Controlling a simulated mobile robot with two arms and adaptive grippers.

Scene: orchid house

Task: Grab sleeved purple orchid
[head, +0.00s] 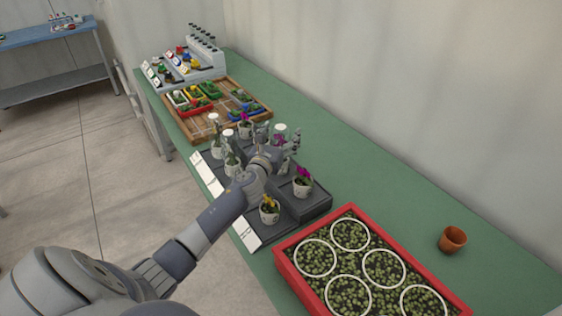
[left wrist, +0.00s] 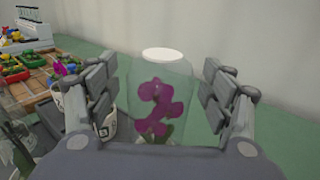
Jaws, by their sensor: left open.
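The sleeved purple orchid (left wrist: 155,108) stands upright in the left wrist view, with purple blooms inside a clear sleeve topped by a white disc. It also shows in the head view (head: 280,138), partly hidden by my gripper. My left gripper (left wrist: 160,88) is open, with one finger on each side of the sleeve. I see gaps between the fingers and the sleeve. In the head view my left gripper (head: 281,150) reaches over the dark stepped stand (head: 314,206). The orchid's pot is hidden. My right gripper is not in view.
An unsleeved purple orchid (head: 303,181) and a yellow one (head: 269,209) stand close to my arm. Other potted orchids stand farther back. A red tray of seedlings (head: 277,258) and a terracotta pot (head: 452,240) are nearer.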

